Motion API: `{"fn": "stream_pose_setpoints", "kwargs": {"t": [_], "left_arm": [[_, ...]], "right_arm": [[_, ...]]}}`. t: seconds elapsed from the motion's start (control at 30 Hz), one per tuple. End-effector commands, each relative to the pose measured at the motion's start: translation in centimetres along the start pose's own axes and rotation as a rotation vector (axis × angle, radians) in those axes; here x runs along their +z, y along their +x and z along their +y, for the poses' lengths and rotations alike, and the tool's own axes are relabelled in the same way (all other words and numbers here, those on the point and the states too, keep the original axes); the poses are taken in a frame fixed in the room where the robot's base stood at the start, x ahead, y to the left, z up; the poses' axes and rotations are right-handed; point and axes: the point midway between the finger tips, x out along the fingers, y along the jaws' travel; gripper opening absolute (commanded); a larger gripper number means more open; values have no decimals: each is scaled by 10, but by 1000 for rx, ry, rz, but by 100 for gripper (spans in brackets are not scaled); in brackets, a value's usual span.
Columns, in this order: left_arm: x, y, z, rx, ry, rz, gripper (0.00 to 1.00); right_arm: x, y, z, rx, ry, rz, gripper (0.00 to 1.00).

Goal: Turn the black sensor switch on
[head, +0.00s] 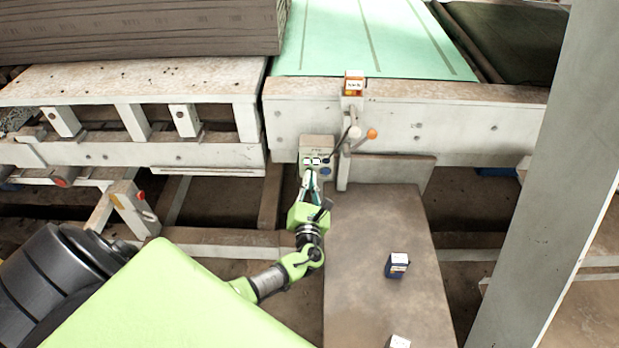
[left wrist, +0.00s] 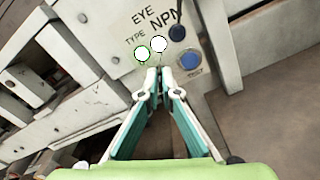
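A grey control panel (head: 318,145) is fixed to the front of the white machine frame in the head view. In the left wrist view the panel (left wrist: 210,50) carries the printed words EYE, TYPE and NPN, a black round knob (left wrist: 177,33), a blue button (left wrist: 190,60) marked TEST and two white round parts (left wrist: 159,44), one ringed in green. My left gripper (left wrist: 160,75) points at the panel, its fingertips drawn together just below the white parts, with nothing seen between them. It also shows below the panel in the head view (head: 312,175). Contact cannot be told. My right gripper is out of view.
A brown platform (head: 380,240) with a dark blue box (head: 396,265) lies below right. A grey post (head: 545,180) stands at right.

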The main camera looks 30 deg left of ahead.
Motion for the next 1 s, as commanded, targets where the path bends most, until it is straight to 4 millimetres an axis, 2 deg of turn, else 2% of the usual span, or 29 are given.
{"fn": "stream_pose_setpoints", "kwargs": {"t": [0.3,0.77,0.8,0.83,1.0], "left_arm": [[0,0,-1,-1,88,1,0],[-1,0,-1,-1,99,1,0],[-1,0,-1,-1,99,1,14],[-1,0,-1,-1,99,1,21],[0,0,-1,-1,98,1,21]], "right_arm": [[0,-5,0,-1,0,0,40],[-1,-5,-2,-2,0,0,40],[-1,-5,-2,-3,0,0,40],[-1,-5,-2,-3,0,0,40],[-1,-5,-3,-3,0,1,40]]}}
